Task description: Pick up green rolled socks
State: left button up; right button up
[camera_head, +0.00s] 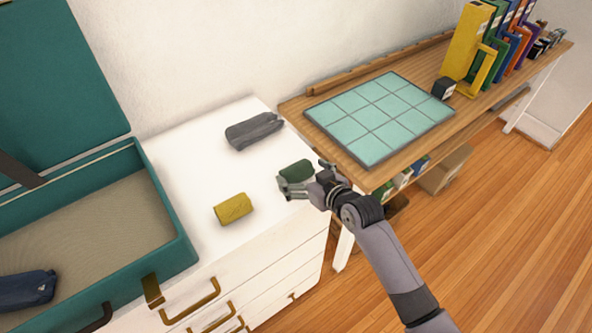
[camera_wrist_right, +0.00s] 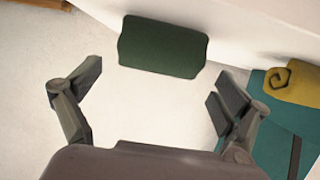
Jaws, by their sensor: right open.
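The green rolled socks (camera_head: 296,171) lie on the white dresser top near its right edge. In the right wrist view the green roll (camera_wrist_right: 163,46) lies crosswise, just beyond the fingertips. My right gripper (camera_head: 295,188) is at the near side of the socks, with its arm coming from the lower right. In the wrist view its two fingers (camera_wrist_right: 160,92) are spread wide with nothing between them. In the head view the fingers partly cover the socks. My left gripper is in neither view.
A yellow roll (camera_head: 233,208) and a grey roll (camera_head: 254,131) lie on the white dresser (camera_head: 190,140). An open teal suitcase (camera_head: 170,215) with a dark blue roll (camera_head: 27,289) stands at left. A wooden desk (camera_head: 385,180) with a teal gridded mat (camera_head: 380,117) is at right.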

aim_at(300, 171)
jog(key=shift+x, duration=2)
jog(key=shift+d, duration=0.1)
jog(key=shift+c, duration=0.4)
jog(key=c, duration=1.1)
